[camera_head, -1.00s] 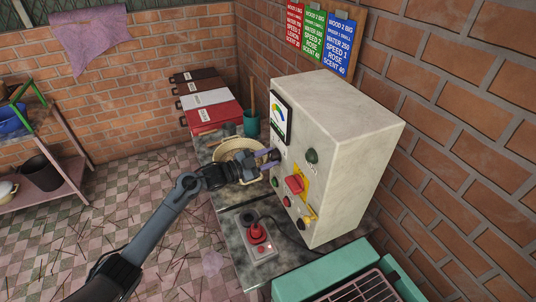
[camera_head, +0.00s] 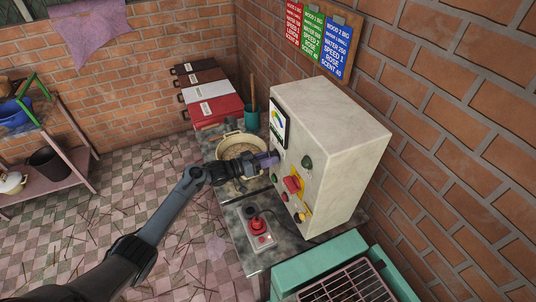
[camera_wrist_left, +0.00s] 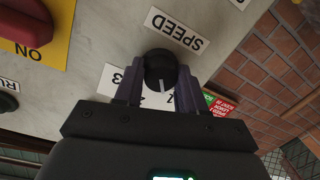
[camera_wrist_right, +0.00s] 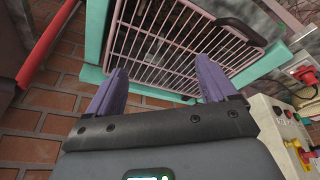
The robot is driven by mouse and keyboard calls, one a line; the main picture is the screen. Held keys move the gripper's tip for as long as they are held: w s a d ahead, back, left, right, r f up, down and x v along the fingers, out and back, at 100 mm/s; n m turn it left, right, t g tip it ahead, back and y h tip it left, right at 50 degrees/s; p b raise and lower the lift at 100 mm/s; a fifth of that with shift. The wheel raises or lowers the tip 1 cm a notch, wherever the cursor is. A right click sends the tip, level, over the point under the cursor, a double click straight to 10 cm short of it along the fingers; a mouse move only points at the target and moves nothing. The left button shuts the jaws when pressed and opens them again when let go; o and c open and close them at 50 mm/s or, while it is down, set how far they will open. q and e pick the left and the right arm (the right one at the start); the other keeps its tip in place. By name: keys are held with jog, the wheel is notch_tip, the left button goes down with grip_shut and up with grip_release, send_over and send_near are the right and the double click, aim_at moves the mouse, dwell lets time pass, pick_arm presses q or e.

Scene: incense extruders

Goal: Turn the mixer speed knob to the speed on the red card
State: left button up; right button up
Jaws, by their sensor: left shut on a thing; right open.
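The black speed knob (camera_wrist_left: 160,70) sits on the pale control box (camera_head: 325,135), under an upside-down SPEED label (camera_wrist_left: 177,29) in the left wrist view. My left gripper (camera_head: 271,160) is shut on the knob, with one finger on each side. The knob's white pointer line points down in that view. A 3 shows at its left; the lower marks are partly hidden by my fingers. The red card (camera_head: 294,24) hangs on the wall board, its speed line too small to read surely. My right gripper (camera_wrist_right: 160,83) is open and empty.
Green (camera_head: 313,34) and blue (camera_head: 337,45) cards hang beside the red one. A red emergency-style switch (camera_head: 292,184) and small buttons are on the box face. A teal-framed grille (camera_wrist_right: 180,40) faces my right gripper.

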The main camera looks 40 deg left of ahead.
pick_arm(q)
jog(key=shift+n+p, duration=0.4)
jog(key=shift+n, duration=0.4)
jog(key=o, duration=1.1)
jog(key=shift+c, duration=0.2)
jog(key=shift+s, duration=0.1)
jog(key=v, duration=1)
jog(key=shift+s+a, duration=0.25)
jog(key=shift+a, duration=0.05)
